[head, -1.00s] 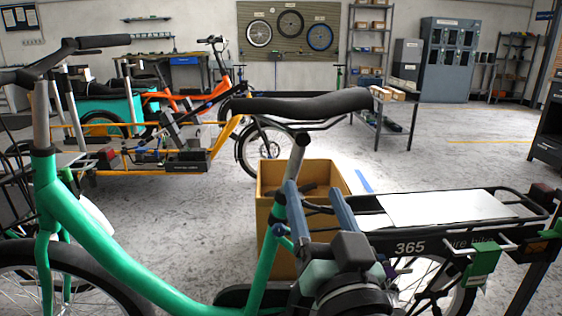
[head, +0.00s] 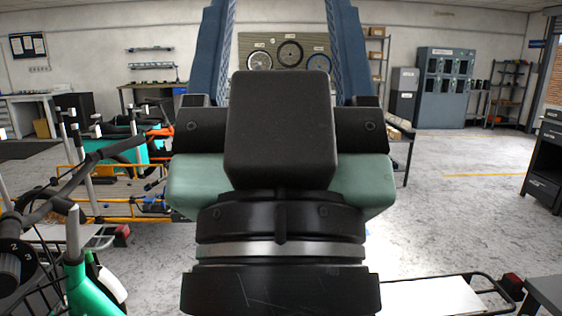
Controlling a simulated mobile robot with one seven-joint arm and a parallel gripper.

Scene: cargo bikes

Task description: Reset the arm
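My gripper (head: 280,12) fills the middle of the head view, raised close in front of the camera and pointing up. Its two blue fingers stand wide apart and run up to the top edge, where their tips are cut off. I see nothing held between them, only the far wall. The green cargo bike (head: 92,290) is below and behind it. Its handlebar (head: 85,178) shows at the left and its rear rack (head: 432,297) at the bottom right. The bike's saddle and middle are hidden behind my gripper and wrist.
An orange cargo bike and a teal box (head: 118,150) stand at the left. A work table (head: 402,140) is partly hidden right of my gripper. Blue-grey lockers (head: 447,88) stand at the back, and a black cabinet (head: 545,165) at the right edge. The right-hand floor is open.

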